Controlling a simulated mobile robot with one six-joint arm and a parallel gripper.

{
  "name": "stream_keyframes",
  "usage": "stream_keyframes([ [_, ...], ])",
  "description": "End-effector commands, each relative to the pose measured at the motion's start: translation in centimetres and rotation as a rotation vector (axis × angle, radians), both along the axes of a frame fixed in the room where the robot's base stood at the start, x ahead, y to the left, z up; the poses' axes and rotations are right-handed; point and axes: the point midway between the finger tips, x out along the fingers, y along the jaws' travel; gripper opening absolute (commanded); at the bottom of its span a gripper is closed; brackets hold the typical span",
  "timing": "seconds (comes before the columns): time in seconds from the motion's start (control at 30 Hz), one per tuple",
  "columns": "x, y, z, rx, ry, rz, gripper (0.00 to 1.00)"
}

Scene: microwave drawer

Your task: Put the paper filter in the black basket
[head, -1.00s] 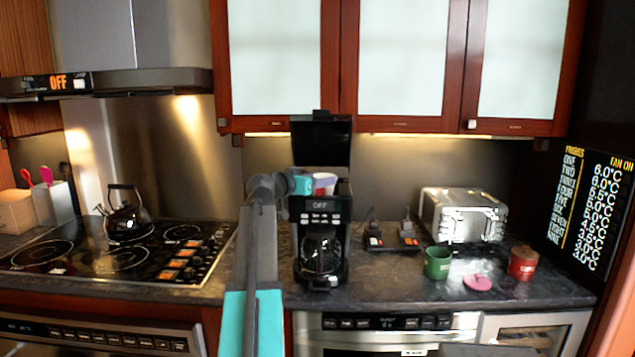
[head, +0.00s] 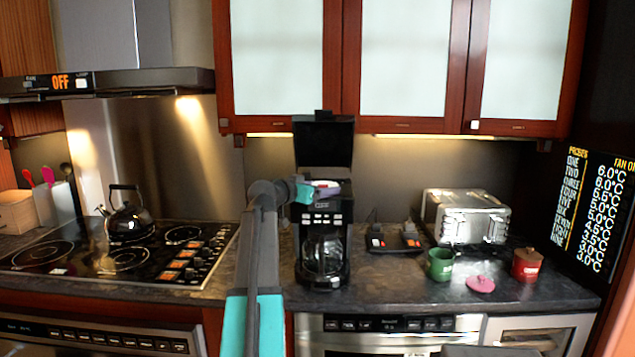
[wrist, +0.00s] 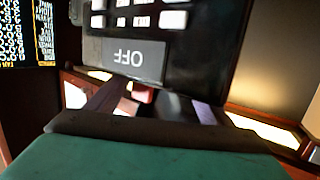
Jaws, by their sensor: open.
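The black coffee maker (head: 323,245) stands on the counter with its lid raised (head: 323,145) and its display reading OFF; its front panel (wrist: 135,55) shows upside down in the wrist view. The pale paper filter (head: 327,183) shows only as a thin rim at the coffee maker's open top. The black basket cannot be made out apart from the machine's dark top. My gripper (head: 312,188) is at that top, close to the filter, its jaws open. In the wrist view its two dark fingers (wrist: 155,105) are apart; whether they touch the filter is unclear.
A green mug (head: 440,264), a pink lid (head: 481,284) and a red canister (head: 527,264) stand to the right. A toaster (head: 466,215) is behind them. A black kettle (head: 127,215) sits on the stove at left. The raised lid stands behind my gripper.

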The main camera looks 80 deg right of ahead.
Motion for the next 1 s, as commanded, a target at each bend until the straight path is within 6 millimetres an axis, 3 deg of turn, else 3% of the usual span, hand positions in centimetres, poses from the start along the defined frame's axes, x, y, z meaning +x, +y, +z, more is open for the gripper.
stream_keyframes([
  [0.03,-0.1,-0.1,-1.6,0.025,-0.013,-0.005,0.78],
  [0.83,-0.1,-0.4,0.0,0.027,-0.007,-0.005,0.78],
  [1.0,0.8,1.3,0.0,0.023,-0.006,-0.002,0.78],
])
